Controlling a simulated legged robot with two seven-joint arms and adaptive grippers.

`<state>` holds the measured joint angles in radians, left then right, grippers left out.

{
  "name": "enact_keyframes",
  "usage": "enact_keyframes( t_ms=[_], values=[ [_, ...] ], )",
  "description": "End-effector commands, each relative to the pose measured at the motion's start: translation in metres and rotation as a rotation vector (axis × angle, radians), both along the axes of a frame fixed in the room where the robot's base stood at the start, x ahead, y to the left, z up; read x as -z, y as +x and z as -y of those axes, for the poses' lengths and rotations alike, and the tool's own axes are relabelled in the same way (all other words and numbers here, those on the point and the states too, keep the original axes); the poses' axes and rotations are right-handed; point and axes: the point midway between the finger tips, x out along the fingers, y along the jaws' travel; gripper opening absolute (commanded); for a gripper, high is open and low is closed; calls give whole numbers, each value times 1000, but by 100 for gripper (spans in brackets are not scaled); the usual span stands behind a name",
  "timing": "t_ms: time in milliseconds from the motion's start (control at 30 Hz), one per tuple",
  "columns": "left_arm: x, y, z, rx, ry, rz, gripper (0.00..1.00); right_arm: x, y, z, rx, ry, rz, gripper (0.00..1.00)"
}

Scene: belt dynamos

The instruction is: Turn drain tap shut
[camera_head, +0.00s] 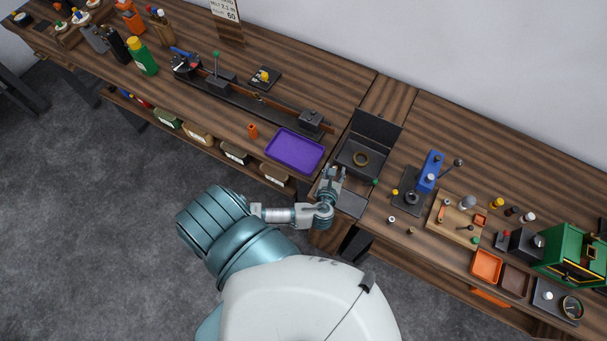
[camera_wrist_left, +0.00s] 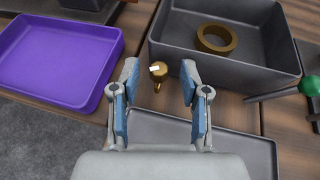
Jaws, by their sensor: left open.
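A small brass tap (camera_wrist_left: 158,72) with a white mark on its top sits at the front wall of a dark grey basin (camera_wrist_left: 276,82). In the head view the basin (camera_head: 382,164) is right of the purple tray, and I cannot make out the tap there. My left gripper (camera_head: 335,173) is in front of the basin. In the left wrist view my left gripper (camera_wrist_left: 159,82) is open, with its blue-padded fingers on either side of the tap. I cannot tell whether they touch it. My right gripper is not in view.
A brass ring (camera_wrist_left: 216,39) lies in the basin. A green-knobbed lever (camera_wrist_left: 311,86) is at right, and a shallow grey tray (camera_wrist_left: 245,148) lies below the gripper. A purple tray (camera_head: 283,155) is at left. A blue press (camera_head: 431,172) stands right of the basin.

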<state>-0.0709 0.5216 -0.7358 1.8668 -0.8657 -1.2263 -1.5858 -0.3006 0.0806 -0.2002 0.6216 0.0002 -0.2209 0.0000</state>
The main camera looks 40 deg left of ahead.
Motion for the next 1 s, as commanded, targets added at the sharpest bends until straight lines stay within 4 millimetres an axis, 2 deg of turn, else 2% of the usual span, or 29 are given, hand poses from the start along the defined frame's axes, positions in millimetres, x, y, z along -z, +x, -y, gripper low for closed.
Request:
enact_keyframes(
  t_ms=[33,200,333,900,1000],
  values=[
    [6,-1,-3,57,5,1,45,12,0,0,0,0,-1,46],
    [8,-2,-6,240,5,-1,45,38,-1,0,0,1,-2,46],
    [-9,-32,4,233,-5,-5,45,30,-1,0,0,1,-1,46],
    [-58,-145,31,228,-4,-5,45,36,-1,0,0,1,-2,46],
    [-65,-160,34,201,-37,-2,45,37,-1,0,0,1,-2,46]
  ],
)
